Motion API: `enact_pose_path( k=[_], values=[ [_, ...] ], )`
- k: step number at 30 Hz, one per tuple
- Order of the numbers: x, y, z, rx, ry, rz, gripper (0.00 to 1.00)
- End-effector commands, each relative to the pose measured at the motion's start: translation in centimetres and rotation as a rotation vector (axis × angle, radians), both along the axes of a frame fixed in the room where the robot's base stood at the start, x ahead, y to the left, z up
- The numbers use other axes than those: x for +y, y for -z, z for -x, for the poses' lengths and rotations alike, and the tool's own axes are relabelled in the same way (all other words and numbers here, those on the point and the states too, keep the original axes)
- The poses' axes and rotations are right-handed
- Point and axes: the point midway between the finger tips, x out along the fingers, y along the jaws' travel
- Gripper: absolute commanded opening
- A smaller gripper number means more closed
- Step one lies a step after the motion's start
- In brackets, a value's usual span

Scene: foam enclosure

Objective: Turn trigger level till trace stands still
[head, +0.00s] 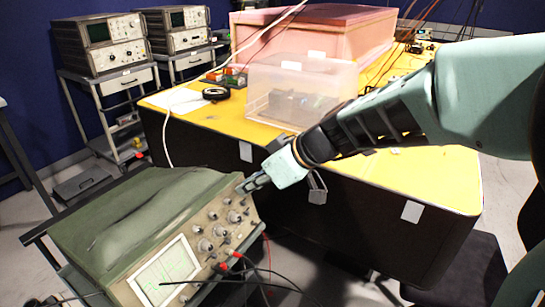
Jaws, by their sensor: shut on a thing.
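A green-topped oscilloscope (165,225) sits at the lower left. Its lit screen (168,272) shows a pale green grid; the trace is too small to make out. Several knobs (220,230) and plugs with red and black leads are on its front panel. My arm reaches in from the right. My gripper (247,186) is at the panel's upper right corner, shut on what appears to be a knob there. The fingers hide that knob, and I cannot read which control it is.
A yellow-topped bench (213,122) with dark sides stands behind the oscilloscope. It carries a clear plastic box (299,85) and a pink foam enclosure (312,38). More oscilloscopes (100,42) stand on carts at the back left. Black leads hang in front of the panel.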

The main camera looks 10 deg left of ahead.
Motion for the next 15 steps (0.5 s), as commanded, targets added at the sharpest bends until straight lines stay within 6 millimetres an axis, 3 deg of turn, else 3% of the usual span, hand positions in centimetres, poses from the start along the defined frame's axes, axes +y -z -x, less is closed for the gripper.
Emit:
enact_pose_path(
  k=[15],
  values=[
    [-0.27,0.27,-0.62,0.339,0.12,-0.142,0.0]
  ],
)
